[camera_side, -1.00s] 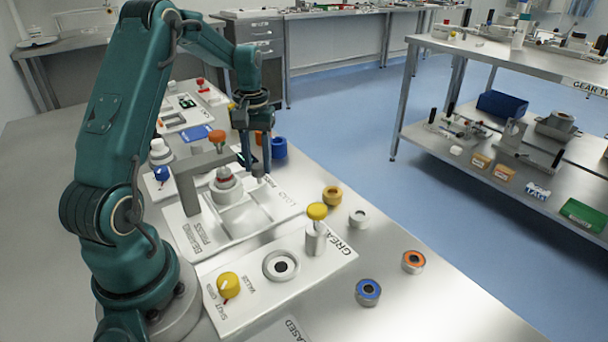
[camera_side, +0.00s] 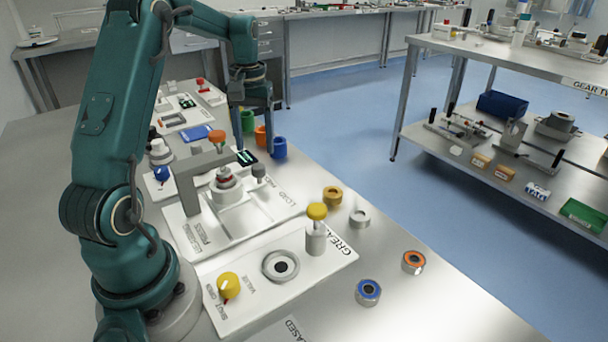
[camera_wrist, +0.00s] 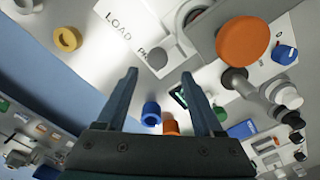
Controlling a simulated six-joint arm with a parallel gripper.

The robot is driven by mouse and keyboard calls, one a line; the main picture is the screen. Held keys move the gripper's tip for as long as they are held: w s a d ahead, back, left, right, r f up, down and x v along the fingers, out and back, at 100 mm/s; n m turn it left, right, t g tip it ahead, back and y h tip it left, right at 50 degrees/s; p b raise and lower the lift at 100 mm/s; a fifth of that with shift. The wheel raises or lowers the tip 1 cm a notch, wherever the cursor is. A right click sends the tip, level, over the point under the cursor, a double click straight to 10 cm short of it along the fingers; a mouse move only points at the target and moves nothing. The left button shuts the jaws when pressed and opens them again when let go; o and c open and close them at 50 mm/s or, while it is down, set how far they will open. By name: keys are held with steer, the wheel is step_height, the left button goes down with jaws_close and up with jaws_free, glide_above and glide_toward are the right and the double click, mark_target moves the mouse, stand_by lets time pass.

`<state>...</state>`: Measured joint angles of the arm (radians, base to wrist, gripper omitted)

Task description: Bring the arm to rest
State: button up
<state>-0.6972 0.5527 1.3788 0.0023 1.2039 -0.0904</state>
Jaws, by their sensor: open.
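My gripper (camera_side: 254,150) is in the side view above the far right part of the bench, near the blue, orange and green cups. Its two fingers are apart. In the wrist view my gripper (camera_wrist: 160,95) is open, with nothing between its fingertips. The bearing press (camera_side: 187,190) stands in front of it with an orange knob (camera_side: 217,137) on top. The orange knob also shows large in the wrist view (camera_wrist: 243,38). A grey cylinder (camera_side: 258,171) stands on the press plate below the gripper.
The blue cup (camera_side: 280,148) is close beside the fingers, and the orange cup (camera_side: 260,137) is behind. The grease plate (camera_side: 245,303) carries yellow knobs. Several bearing rings, one blue-centred (camera_side: 368,292), lie on the bench. A blue floor (camera_side: 340,120) is beyond the edge.

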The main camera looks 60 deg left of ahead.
steer(key=shift+r, duration=0.1)
steer(key=d+r+m+t+y, duration=0.1)
steer(key=d+r+m+t, duration=0.25)
steer(key=d+r, duration=0.8)
steer(key=s+d+f+m+t, duration=0.1)
steer(key=s+d+f+m, duration=0.1)
steer(key=s+d, duration=0.3)
steer(key=s+d+f+m+t+h, duration=0.1)
steer(key=s+d+f+m, duration=0.2)
steer(key=s+d, duration=0.2)
steer(key=shift+s+d+f, duration=0.25)
steer(key=shift+s+d, duration=0.1)
steer(key=shift+s, duration=0.65)
